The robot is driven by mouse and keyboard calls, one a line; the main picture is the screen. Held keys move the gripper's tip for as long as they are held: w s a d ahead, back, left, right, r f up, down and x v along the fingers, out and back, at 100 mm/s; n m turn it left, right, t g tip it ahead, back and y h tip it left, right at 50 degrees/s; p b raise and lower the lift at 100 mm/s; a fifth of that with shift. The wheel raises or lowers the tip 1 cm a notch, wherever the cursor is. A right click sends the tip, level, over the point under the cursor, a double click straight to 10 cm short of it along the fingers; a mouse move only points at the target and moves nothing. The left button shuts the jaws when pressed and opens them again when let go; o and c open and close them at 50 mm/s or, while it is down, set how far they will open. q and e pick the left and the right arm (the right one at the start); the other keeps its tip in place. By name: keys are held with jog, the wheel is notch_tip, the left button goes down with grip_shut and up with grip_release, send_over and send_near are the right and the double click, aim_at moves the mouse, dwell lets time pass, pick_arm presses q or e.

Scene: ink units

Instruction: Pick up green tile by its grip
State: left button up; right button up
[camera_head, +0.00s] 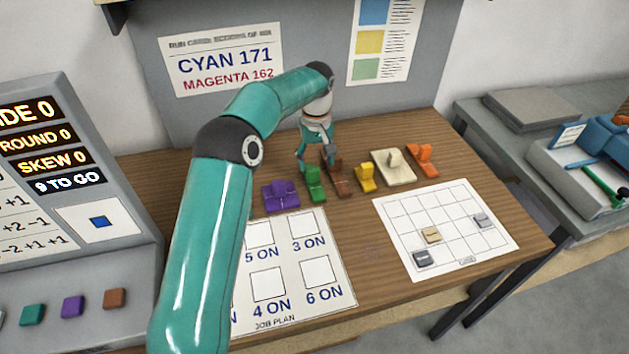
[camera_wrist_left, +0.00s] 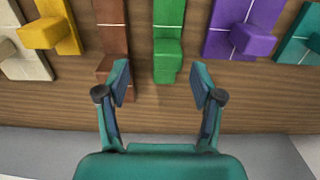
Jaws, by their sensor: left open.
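The green tile (camera_head: 315,190) stands in the row of coloured tiles on the wooden table, between the purple and brown ones. In the left wrist view the green tile (camera_wrist_left: 170,15) shows its raised grip (camera_wrist_left: 167,55) at its near end. My left gripper (camera_head: 317,158) is above the back of the row. In the wrist view its open fingers (camera_wrist_left: 161,84) are spread to either side of the grip's line, with the grip just ahead of the fingertips. Nothing is between the fingers. My right gripper is not in view.
The purple tile (camera_head: 280,196) and brown tile (camera_head: 338,182) flank the green one closely. Yellow (camera_head: 366,178), cream (camera_head: 400,176) and orange (camera_head: 424,160) tiles stand to the right. A job plan sheet (camera_head: 290,290) and a white grid sheet (camera_head: 395,212) lie in front.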

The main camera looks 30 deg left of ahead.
aim_at(313, 168)
pick_arm(q)
jog(key=f, duration=0.2)
jog(key=s+f+p, duration=0.1)
jog(key=f, duration=0.2)
jog(key=shift+a, duration=0.2)
jog(key=shift+f, duration=0.45)
jog(key=c, duration=1.3)
grip_shut()
jog(key=shift+w+r, duration=0.1)
jog(key=shift+r, duration=0.05)
